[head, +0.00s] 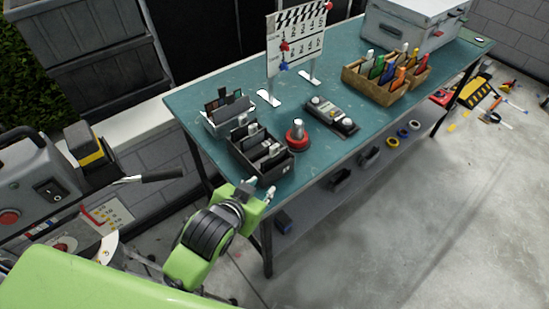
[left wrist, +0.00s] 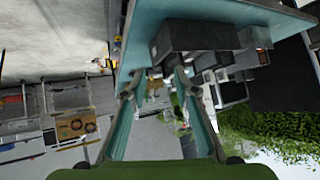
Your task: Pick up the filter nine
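My left gripper (head: 258,191) is at the near edge of the teal table (head: 215,77), close to a dark box (head: 282,169) of upright flat filter-like plates. In the left wrist view the gripper's two fingers (left wrist: 154,83) are apart with nothing held between them. The dark box (left wrist: 195,36) shows past the fingertips there. Behind it in the head view, a light box (head: 216,129) holds several dark plates. I cannot read any number, so I cannot tell which plate is filter nine. My right gripper is not in view.
A red-based knob (head: 297,137) stands right of the dark box. A grey control unit (head: 331,115), a clapperboard sign (head: 296,42), a wooden box of colored items (head: 375,88) and a grey case (head: 413,22) are farther along. A lower shelf (head: 335,185) lies beneath.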

